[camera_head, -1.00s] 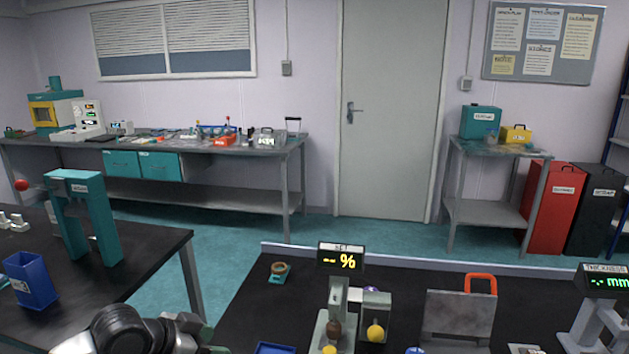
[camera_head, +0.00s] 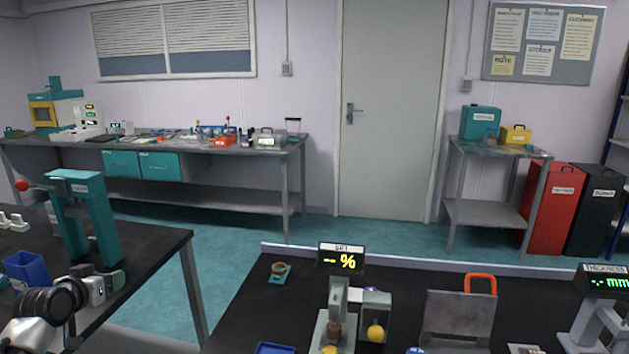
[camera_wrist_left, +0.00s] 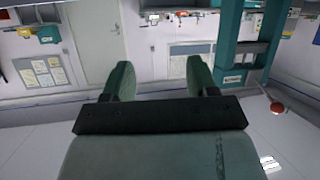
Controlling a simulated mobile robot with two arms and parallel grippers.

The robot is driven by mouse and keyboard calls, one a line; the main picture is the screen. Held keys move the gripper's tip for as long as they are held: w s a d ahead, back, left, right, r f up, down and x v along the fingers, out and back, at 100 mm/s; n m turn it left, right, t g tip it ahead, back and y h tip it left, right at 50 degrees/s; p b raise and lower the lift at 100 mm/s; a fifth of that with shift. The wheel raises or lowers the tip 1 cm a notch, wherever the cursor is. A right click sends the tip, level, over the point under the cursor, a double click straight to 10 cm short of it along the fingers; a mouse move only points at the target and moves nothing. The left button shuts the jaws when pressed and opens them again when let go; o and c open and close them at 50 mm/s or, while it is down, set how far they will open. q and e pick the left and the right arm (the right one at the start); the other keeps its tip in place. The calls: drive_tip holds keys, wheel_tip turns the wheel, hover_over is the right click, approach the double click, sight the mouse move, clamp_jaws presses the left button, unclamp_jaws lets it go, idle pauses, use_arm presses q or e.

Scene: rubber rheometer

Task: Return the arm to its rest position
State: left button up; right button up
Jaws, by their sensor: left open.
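My left arm comes in at the lower left of the head view, and its gripper (camera_head: 100,284) is raised in front of the teal press frame (camera_head: 88,215) on the left black table. In the left wrist view the two fingers of the left gripper (camera_wrist_left: 160,78) stand wide apart with nothing between them. That view shows the room upside down, with the teal frame (camera_wrist_left: 232,55) and its red ball (camera_wrist_left: 277,107) on the right. My right gripper is not in view.
A blue bin (camera_head: 27,270) stands on the left table, partly behind my arm. Teal floor (camera_head: 230,250) lies open between the tables.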

use_arm(q)
drive_tip(key=a+r+m+t+y, duration=0.4)
drive_tip(key=r+m+t, duration=0.1)
drive_tip(key=r, duration=0.3)
drive_tip(key=s+d+f+g, duration=0.2)
drive_tip(key=f, duration=1)
drive_tip(key=s+d+f+g, duration=0.1)
drive_tip(key=d+f+g, duration=0.1)
drive_tip(key=f, duration=1.1)
drive_tip(key=s+d+f+n+g+h, duration=0.1)
drive_tip(key=s+d+f+g, duration=0.15)
drive_tip(key=s+f, duration=0.6)
drive_tip(key=s+d+f+g+h, duration=0.1)
drive_tip(key=s+d+f+g, duration=0.2)
drive_tip(key=f, duration=1)
drive_tip(key=s+d+f+g, duration=0.2)
drive_tip(key=s+d+f, duration=0.2)
drive_tip(key=s+f, duration=0.45)
drive_tip(key=s+d+f+g, duration=0.2)
drive_tip(key=s+d+f, duration=0.3)
drive_tip(key=s, duration=0.7)
drive_tip(key=s+d+f+g+h, duration=0.1)
drive_tip(key=s+d+f, duration=0.3)
drive_tip(key=s, duration=0.8)
drive_tip(key=s+d+f+n+g+h, duration=0.1)
drive_tip(key=s+d+f+g, duration=0.2)
drive_tip(key=s, duration=0.9)
drive_tip(key=shift+d+f, duration=0.5)
drive_tip(key=shift+d, duration=0.45)
